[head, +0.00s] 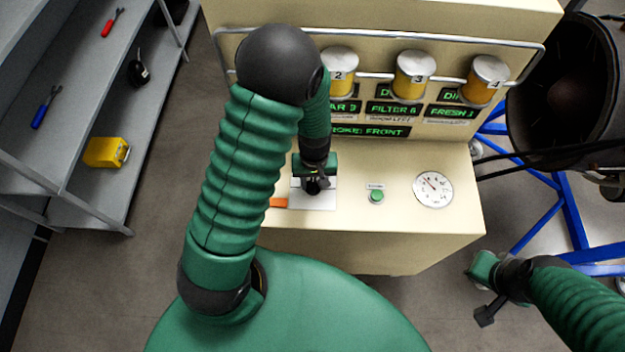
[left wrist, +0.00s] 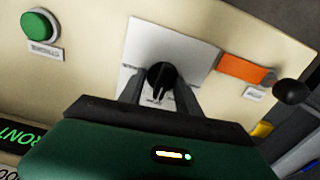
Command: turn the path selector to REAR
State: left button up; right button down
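The path selector is a black round knob with a pointer (left wrist: 162,77) on a white plate (left wrist: 190,50) in the left wrist view. My left gripper (left wrist: 158,92) has its two fingers apart, one on each side of the knob, with white plate visible between knob and fingers. In the head view my left gripper (head: 315,187) is over the white plate (head: 322,201) and hides the knob. A green-lettered display (head: 370,131) ends in "FRONT". My right gripper (head: 482,292) hangs at lower right, away from the console; its fingers are unclear.
The cream console (head: 400,230) carries a green button (head: 376,196), a round gauge (head: 433,189) and an orange lever (left wrist: 245,69) beside the plate. Yellow canisters (head: 412,76) stand behind a rail. Grey shelves (head: 60,185) are left; a turbine (head: 570,85) on a blue stand is right.

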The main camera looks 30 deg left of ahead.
aim_at(314, 183)
pick_arm(q)
jog(key=shift+o, duration=0.8)
jog(key=shift+s, duration=0.1)
notch_tip(314, 183, up, 5)
jog(key=p, duration=0.5)
